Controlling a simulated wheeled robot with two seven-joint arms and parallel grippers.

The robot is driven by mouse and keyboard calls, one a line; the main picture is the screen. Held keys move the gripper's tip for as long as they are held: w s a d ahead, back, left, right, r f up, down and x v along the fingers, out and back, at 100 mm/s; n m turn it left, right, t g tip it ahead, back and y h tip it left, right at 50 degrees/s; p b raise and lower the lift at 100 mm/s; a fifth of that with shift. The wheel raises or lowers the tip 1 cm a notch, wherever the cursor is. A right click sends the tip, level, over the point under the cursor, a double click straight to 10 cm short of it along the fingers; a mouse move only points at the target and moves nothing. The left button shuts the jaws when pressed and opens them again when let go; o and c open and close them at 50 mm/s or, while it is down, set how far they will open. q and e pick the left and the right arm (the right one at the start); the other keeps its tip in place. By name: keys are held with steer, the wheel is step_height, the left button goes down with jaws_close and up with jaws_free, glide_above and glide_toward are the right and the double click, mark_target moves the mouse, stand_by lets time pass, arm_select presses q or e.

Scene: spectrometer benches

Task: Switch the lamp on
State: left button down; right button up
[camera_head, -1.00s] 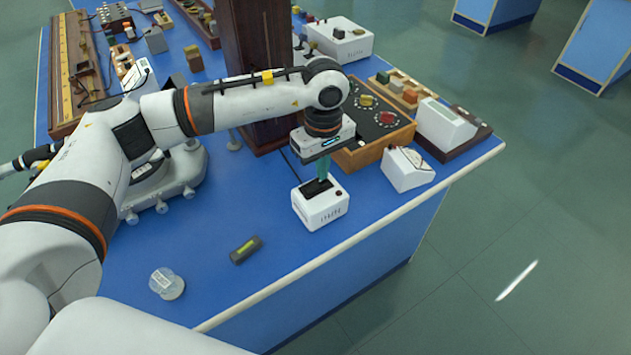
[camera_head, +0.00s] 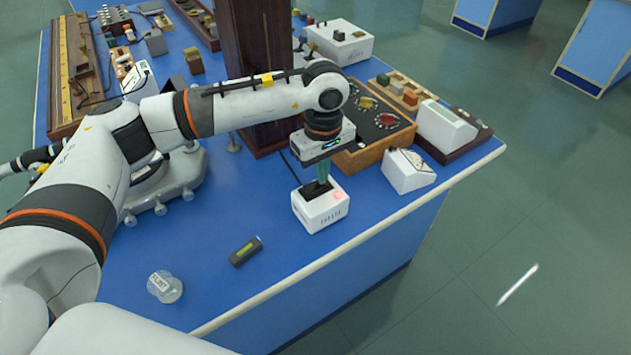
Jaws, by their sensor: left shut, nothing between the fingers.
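A small white box (camera_head: 321,213) with a dark top plate and slots in its front stands near the front edge of the blue bench; I take it for the lamp's switch box. A red glow shows on its top right. My left gripper (camera_head: 322,182) points down onto the dark top, shut and empty, with its greenish fingertips at or just above the plate. The fingers hide part of the top, so I cannot tell a switch there or its position. My right gripper is not in view.
A wooden box with dials (camera_head: 372,144) stands just behind, with a white meter (camera_head: 408,171) to its right. A dark handheld device (camera_head: 245,251) and a clear glass jar (camera_head: 164,286) lie on the bench (camera_head: 215,222) at the front left. A dark wooden column (camera_head: 257,50) rises behind my arm.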

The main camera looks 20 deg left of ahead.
arm_select(q)
step_height(320, 180, up, 6)
steer(key=p, duration=0.2)
steer(key=shift+r, duration=0.2)
stand_by(0.6)
